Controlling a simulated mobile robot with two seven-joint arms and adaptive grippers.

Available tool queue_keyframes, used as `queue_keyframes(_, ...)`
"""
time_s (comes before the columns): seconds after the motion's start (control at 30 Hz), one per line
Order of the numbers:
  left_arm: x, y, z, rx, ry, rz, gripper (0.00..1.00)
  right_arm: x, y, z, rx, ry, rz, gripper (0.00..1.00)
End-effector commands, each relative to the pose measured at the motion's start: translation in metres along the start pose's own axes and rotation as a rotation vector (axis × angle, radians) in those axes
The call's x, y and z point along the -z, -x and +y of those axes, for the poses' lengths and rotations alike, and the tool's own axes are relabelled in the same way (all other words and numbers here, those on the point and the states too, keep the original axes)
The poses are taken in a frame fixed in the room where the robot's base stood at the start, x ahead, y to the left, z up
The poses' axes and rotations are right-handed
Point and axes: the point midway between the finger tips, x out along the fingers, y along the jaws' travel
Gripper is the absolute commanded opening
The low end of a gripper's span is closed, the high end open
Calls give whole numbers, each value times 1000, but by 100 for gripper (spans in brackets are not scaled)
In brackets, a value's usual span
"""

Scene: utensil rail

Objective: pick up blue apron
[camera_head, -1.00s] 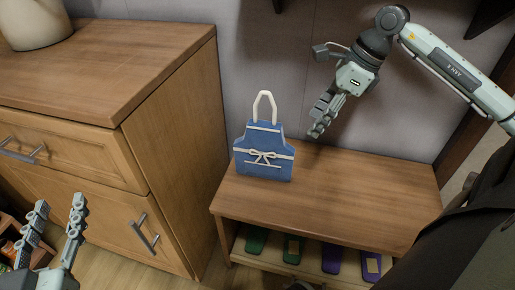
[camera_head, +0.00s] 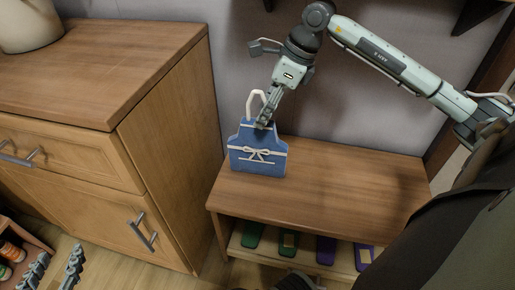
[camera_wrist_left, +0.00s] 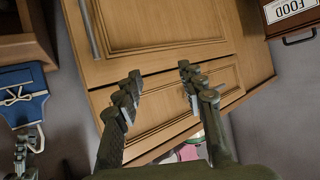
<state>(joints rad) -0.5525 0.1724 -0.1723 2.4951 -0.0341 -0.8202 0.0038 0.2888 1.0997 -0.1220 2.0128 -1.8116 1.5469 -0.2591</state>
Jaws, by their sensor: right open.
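The blue apron (camera_head: 257,158), with a white neck loop and a white bow, stands upright on the low wooden bench (camera_head: 340,185). It also shows at the left edge of the left wrist view (camera_wrist_left: 22,97). My right gripper (camera_head: 264,122) is at the apron's top edge, by the neck loop; its fingers overlap the apron in the head view, and I cannot tell whether they touch it. It is open. My left gripper (camera_head: 55,273) is at the lower left of the head view, open and empty, far from the apron. Its spread fingers show in the left wrist view (camera_wrist_left: 160,90).
A wooden cabinet (camera_head: 165,125) stands left of the bench, with a pale vessel (camera_head: 30,25) on top. Colored items (camera_head: 288,244) lie on the bench's lower shelf. The bench top right of the apron is clear. A wall is behind.

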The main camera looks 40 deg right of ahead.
Motion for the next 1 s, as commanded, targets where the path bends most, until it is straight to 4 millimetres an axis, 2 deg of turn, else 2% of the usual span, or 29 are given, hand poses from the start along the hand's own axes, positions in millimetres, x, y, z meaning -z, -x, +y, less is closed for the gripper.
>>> queue_keyframes(0.3, 8, -1, 4, -9, 3, 43, 40, 0, -43, 1, -4, -3, -1, 49)
queue_keyframes(0.6, 11, -1, 5, -11, 4, 54, 40, 1, -49, 0, -1, -1, 1, 49)
queue_keyframes(1.0, 11, -1, 5, -11, 4, 53, 40, 1, -49, 0, -1, -1, 0, 1)
